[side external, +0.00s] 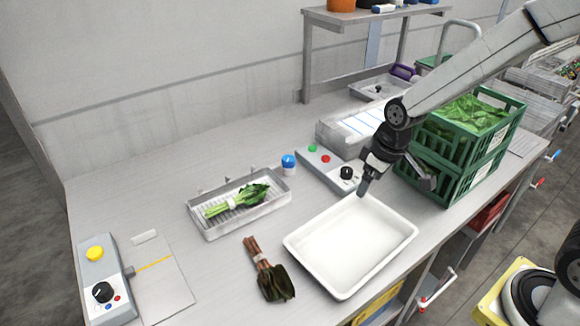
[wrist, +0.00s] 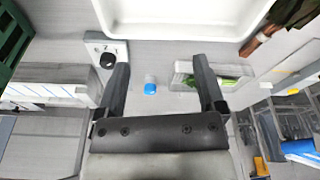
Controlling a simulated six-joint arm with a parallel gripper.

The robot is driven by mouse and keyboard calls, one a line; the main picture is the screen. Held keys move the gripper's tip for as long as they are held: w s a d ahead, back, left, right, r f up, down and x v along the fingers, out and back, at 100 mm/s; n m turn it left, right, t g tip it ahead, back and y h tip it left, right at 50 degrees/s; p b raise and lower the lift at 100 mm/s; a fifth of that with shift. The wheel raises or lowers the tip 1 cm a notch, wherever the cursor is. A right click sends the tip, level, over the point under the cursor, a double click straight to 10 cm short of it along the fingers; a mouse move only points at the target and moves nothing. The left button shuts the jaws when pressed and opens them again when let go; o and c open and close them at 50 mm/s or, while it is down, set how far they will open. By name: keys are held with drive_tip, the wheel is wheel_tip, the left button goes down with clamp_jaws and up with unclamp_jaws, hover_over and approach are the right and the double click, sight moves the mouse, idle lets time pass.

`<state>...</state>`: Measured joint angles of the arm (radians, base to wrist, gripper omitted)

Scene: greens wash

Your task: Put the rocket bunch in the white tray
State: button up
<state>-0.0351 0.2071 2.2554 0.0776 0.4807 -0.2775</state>
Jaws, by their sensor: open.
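The white tray (side external: 350,245) stands empty near the table's front edge; it also shows at the top of the wrist view (wrist: 180,12). A bunch with green leaves and pale stems (side external: 240,200) lies tied with a white band in a metal tray. A second bunch (side external: 268,270), with dark leaves and red-brown stems, lies on the table left of the white tray. The frames do not settle which bunch is the rocket. My gripper (side external: 397,184) is open and empty, above the table behind the white tray; its spread fingers show in the wrist view (wrist: 160,66).
The metal tray (side external: 213,232) stands left of a blue-capped bottle (side external: 288,162) and a grey control box (side external: 322,172). Stacked green crates (side external: 455,165) with greens stand close right of my gripper. A yellow-button box (side external: 97,275) and board (side external: 165,285) lie at far left.

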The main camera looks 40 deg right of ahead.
drive_tip(key=w+a+f+n+g+y, duration=0.1)
drive_tip(key=w+a+n, duration=0.25)
drive_tip(key=w, duration=0.45)
drive_tip(key=w+a+f+n+y, duration=0.1)
drive_tip(key=w+a+n, duration=0.25)
drive_tip(key=w, duration=0.35)
drive_tip(key=n+g+y, duration=0.1)
drive_tip(key=n+y, duration=0.1)
drive_tip(key=n, duration=0.5)
approach(238, 196)
drive_tip(key=shift+x, duration=0.95)
drive_tip(key=shift+a+f+n, duration=0.3)
drive_tip(key=shift+a+n, duration=0.1)
drive_tip(key=shift+n, duration=0.2)
drive_tip(key=shift+x, duration=1.3)
drive_tip(key=shift+f, duration=0.1)
drive_tip(key=shift+x, duration=2.5)
drive_tip(key=shift+d, duration=0.15)
drive_tip(key=shift+c, duration=0.2)
